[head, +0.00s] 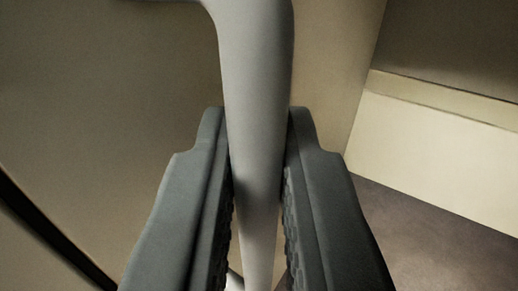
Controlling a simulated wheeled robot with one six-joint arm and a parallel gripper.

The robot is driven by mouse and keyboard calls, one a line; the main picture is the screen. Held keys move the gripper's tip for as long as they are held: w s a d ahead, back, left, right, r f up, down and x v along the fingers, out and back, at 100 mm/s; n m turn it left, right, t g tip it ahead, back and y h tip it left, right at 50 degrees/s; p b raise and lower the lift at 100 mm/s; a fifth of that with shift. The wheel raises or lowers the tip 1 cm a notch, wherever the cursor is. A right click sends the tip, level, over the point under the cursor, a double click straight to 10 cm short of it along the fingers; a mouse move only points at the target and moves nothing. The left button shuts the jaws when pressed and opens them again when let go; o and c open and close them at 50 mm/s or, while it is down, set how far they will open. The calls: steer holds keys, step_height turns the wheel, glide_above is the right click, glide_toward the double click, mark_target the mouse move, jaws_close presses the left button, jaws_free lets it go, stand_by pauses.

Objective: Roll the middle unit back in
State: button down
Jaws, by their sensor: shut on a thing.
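My gripper (258,165) is in the middle of the head view, its two dark grey fingers pressed on either side of a light grey handle (255,60). The handle is a thick round bar that runs from the top of the view down between the fingers, with a bend to the left at its top. Behind it is a large beige panel (110,110), likely the front of the unit that carries the handle. Whether this is the middle unit cannot be told from this view.
A dark gap (40,232) runs along the beige panel at the lower left. At the right stands a pale cream wall or base (430,135), with a dark brownish floor (430,235) below it. The floor at the lower right looks clear.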

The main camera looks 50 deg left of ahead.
steer(key=shift+w+r, duration=0.15)
steer(key=shift+w, duration=0.05)
steer(key=c, duration=1.8)
jaws_free()
steer(key=shift+w+a, duration=0.1)
steer(key=v, duration=1.7)
